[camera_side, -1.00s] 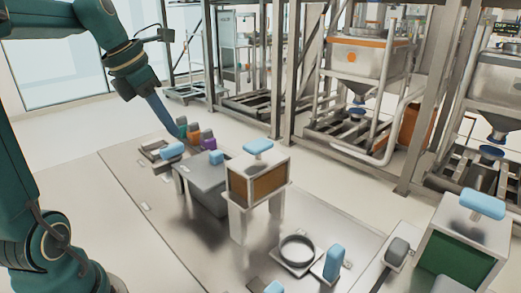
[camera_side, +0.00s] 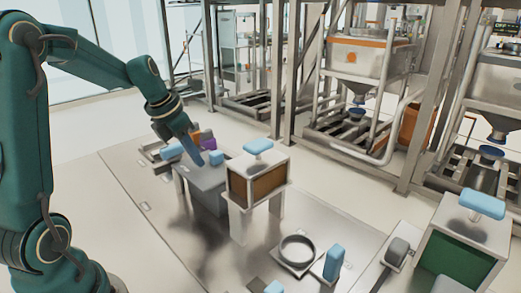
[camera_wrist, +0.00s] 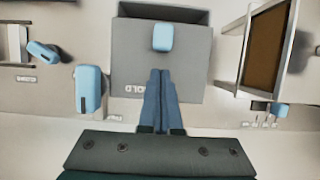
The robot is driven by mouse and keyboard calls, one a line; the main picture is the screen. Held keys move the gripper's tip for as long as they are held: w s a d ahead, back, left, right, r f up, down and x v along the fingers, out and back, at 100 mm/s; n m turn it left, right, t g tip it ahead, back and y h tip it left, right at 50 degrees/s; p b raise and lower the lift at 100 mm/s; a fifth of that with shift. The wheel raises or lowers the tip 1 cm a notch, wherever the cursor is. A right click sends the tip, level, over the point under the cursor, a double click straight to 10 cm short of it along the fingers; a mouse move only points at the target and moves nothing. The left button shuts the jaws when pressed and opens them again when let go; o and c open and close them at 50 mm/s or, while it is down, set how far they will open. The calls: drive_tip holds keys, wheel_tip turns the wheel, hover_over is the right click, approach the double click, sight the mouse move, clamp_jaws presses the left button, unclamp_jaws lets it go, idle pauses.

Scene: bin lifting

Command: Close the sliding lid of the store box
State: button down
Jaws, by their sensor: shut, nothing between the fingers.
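A grey box (camera_side: 207,195) stands on the metal table, and its flat grey top carries a blue handle (camera_side: 216,157). In the wrist view the grey top (camera_wrist: 130,70) shows the blue handle (camera_wrist: 162,37) near its far part, with a dark strip (camera_wrist: 185,14) beyond that looks like an opening. Part of a printed word, "OLD", shows by its near edge. My gripper (camera_side: 197,148) is shut and empty. In the wrist view its blue fingertips (camera_wrist: 161,72) are over the grey top, just short of the handle. I cannot tell whether they touch the top.
A brown-fronted box (camera_side: 257,186) on legs, with a blue handle on top, stands right of the grey box. A blue handle (camera_wrist: 88,90) lies left of it. A round ring (camera_side: 297,251) and an upright blue piece (camera_side: 333,263) are nearer. A green-fronted box (camera_side: 458,255) stands far right.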

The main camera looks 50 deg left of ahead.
sight(217, 151)
drive_tip(key=shift+w, duration=0.75)
drive_tip(key=shift+w, duration=0.1)
drive_tip(key=shift+w, duration=1.9)
